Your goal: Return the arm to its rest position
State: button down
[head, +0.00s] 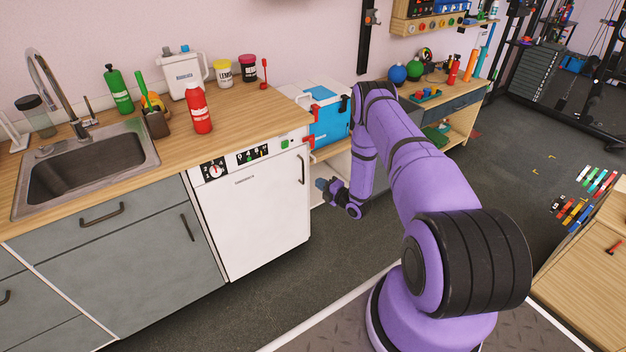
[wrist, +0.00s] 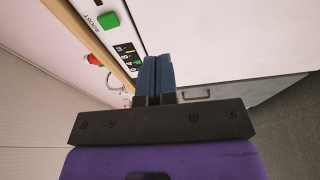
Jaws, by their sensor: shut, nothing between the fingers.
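My purple arm reaches out over the floor in the head view and bends down at its far end. My gripper (head: 322,185) is near the right side of the white dishwasher (head: 262,215), at about the height of its upper door. In the wrist view my gripper (wrist: 155,62) shows two blue fingers pressed together with nothing between them. The white dishwasher front (wrist: 230,35) fills the wrist view beyond the fingers, with a green button (wrist: 108,20) on its panel. I cannot tell the exact gap between the fingertips and the dishwasher.
A wooden counter (head: 150,150) runs along the left with a sink (head: 85,165), a red bottle (head: 198,108) and a green bottle (head: 118,90). A blue and white cooler box (head: 328,120) stands behind my arm. The dark floor (head: 300,270) before the dishwasher is clear.

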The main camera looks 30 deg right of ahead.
jog(key=w+r+m+g+h, duration=0.15)
jog(key=w+r, duration=0.25)
jog(key=r, duration=0.7)
jog(key=w+r+m+g+h, duration=0.15)
jog(key=w+r, duration=0.35)
jog(key=r, duration=0.6)
jog(key=s+a+r+m+g+h, duration=0.1)
jog(key=s+a+r+m, duration=0.15)
jog(key=r, duration=0.85)
jog(key=s+a+r+m+g+h, duration=0.2)
jog(key=s+r+m, duration=0.15)
jog(key=r, duration=0.85)
jog(key=s+a+r+m+g, duration=0.1)
jog(key=s+a+r+m, duration=0.25)
jog(key=s+r, duration=0.45)
jog(key=s+a+r+m+g, duration=0.25)
jog(key=s+a+r, duration=0.3)
jog(key=s, duration=0.35)
jog(key=s+a+r+m+g, duration=0.1)
jog(key=s+a+m, duration=0.2)
jog(key=s, duration=1)
jog(key=s+a+r+m+g+y, duration=0.1)
jog(key=s+a+m, duration=0.2)
jog(key=s, duration=1)
jog(key=shift+s+a+g, duration=0.2)
jog(key=shift+a+g, duration=0.15)
jog(key=shift+a, duration=0.25)
